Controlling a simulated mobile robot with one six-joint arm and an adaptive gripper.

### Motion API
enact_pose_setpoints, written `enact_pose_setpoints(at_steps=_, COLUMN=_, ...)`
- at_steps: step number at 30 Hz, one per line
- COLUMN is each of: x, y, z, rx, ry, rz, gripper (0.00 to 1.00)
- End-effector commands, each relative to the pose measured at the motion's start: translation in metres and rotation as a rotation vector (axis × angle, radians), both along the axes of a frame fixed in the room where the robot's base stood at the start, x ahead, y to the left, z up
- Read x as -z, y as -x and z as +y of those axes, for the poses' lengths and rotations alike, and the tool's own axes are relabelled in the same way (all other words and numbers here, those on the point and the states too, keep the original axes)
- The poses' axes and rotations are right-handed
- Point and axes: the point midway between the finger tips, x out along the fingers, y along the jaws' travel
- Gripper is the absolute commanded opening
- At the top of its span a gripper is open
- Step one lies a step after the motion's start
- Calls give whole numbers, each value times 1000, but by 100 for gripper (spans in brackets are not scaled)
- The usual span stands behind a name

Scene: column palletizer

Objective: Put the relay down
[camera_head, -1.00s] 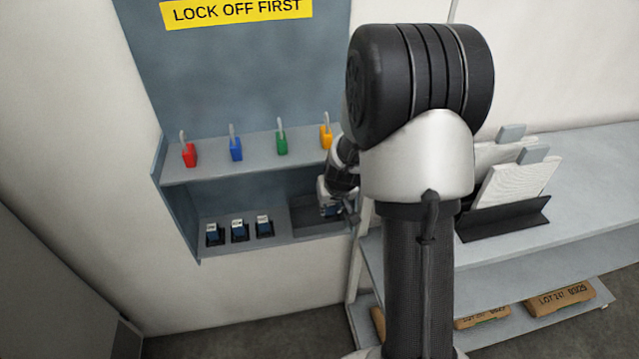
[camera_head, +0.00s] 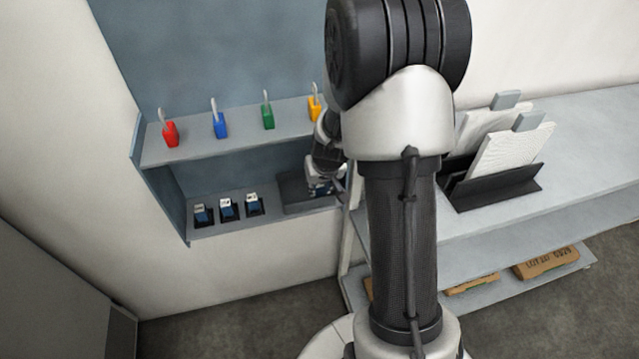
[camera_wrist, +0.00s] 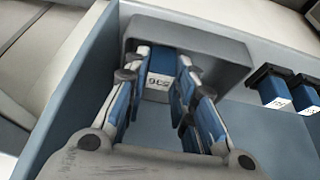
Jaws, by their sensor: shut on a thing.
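My gripper (camera_wrist: 158,88) is shut on a blue relay (camera_wrist: 159,62) with a white label, seen between the fingertips in the wrist view. The relay is at a dark grey tray (camera_wrist: 222,52) on the lower shelf of the blue wall station. Whether its underside touches the tray floor cannot be told. In the head view my gripper (camera_head: 325,186) is at the right end of that shelf, over the tray (camera_head: 292,190), and the arm partly hides it.
Several similar relays in black holders (camera_head: 226,209) stand left of the tray. Red, blue, green and yellow padlocks (camera_head: 220,124) line the upper shelf (camera_head: 190,145) above. A bench with a black document rack (camera_head: 490,190) stands at right.

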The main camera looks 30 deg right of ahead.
Motion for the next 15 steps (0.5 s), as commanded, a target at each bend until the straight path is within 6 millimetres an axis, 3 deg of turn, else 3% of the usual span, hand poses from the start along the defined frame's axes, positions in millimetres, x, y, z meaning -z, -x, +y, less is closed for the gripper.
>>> enact_pose_setpoints(at_steps=4, x=2, y=0, z=0, rx=0, ry=0, rz=-1, gripper=0)
enact_pose_setpoints(at_steps=5, x=2, y=0, z=0, rx=0, ry=0, rz=0, gripper=25)
enact_pose_setpoints(at_steps=15, x=2, y=0, z=0, rx=0, ry=0, rz=0, gripper=45)
